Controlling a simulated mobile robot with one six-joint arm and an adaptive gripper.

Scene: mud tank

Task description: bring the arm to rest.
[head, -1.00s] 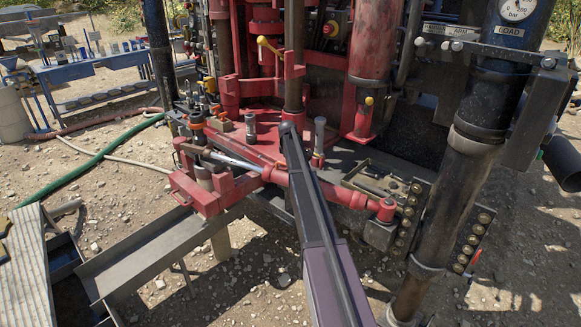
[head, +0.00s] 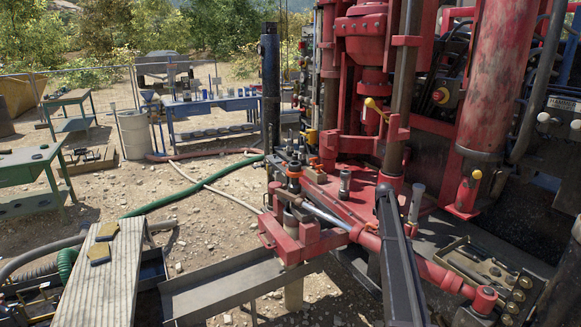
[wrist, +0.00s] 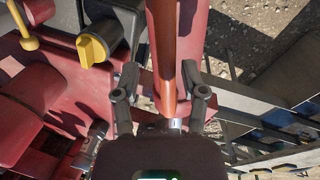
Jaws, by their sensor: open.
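My arm (head: 402,265) reaches from the bottom edge of the head view up towards the red drill rig (head: 330,190). My gripper is not clearly visible there; the far end of the arm is lost against the rig. In the wrist view my gripper (wrist: 162,85) has its two dark fingers spread apart. A reddish-brown pipe (wrist: 180,45) shows beyond and between them, with nothing visibly gripped. I cannot tell how far the pipe is from the fingers.
A yellow-handled knob (wrist: 92,48) and red rig parts lie left of the gripper in the wrist view. In the head view, a grey trough (head: 235,285) and a plank (head: 105,275) lie at the lower left. Gravel ground is open beyond, crossed by a green hose (head: 185,190).

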